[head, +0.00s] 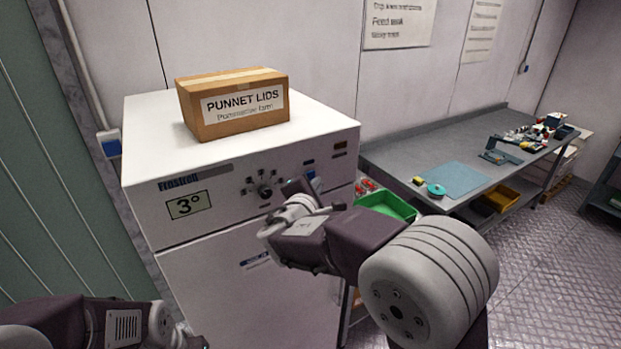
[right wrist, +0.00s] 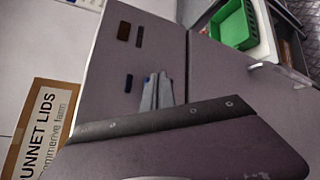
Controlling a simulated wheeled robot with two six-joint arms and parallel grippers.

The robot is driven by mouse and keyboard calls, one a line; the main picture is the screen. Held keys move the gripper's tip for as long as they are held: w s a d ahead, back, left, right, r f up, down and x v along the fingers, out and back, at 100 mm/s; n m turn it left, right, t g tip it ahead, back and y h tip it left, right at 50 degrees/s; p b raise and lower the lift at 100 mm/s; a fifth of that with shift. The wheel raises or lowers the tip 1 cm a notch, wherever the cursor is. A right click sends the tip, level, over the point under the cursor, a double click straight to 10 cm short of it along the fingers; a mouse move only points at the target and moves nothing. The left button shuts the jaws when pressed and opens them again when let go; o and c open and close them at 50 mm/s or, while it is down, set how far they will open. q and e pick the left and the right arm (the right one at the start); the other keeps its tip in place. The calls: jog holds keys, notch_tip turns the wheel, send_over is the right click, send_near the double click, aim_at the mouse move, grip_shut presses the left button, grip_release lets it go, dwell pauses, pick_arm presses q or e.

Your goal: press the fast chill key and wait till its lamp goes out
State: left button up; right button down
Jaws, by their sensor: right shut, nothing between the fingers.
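The white chiller cabinet (head: 215,262) has a front panel with a "3°" display (head: 188,205), a dark knob (head: 265,190) and a blue key (head: 312,174) towards its right. My right gripper (head: 301,187) is shut and empty in front of the panel, close to the blue key. In the right wrist view its fingertips (right wrist: 162,76) overlap the panel, and a blue bit (right wrist: 147,79) shows beside them. I cannot tell whether they touch the key. No lit lamp can be made out. My left gripper (head: 192,342) is at the bottom left edge, mostly cut off.
A "PUNNET LIDS" carton (head: 233,103) sits on top of the cabinet; it also shows in the right wrist view (right wrist: 42,125). A green crate (head: 388,205) is right of the cabinet. A grey bench (head: 420,150) with tools stands along the wall. The floor at right is clear.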

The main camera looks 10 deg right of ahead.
jog(key=shift+w+a, duration=0.1)
jog(key=shift+w, duration=0.2)
jog(key=shift+w+a, duration=0.15)
jog(key=shift+w, duration=0.2)
dwell(0.8)
jog(key=shift+s+b, duration=0.1)
jog(key=shift+b, duration=0.2)
jog(key=shift+s+d+b, duration=0.3)
jog(key=shift+s+b, duration=0.2)
jog(key=shift+s, duration=0.2)
jog(key=shift+f, duration=0.1)
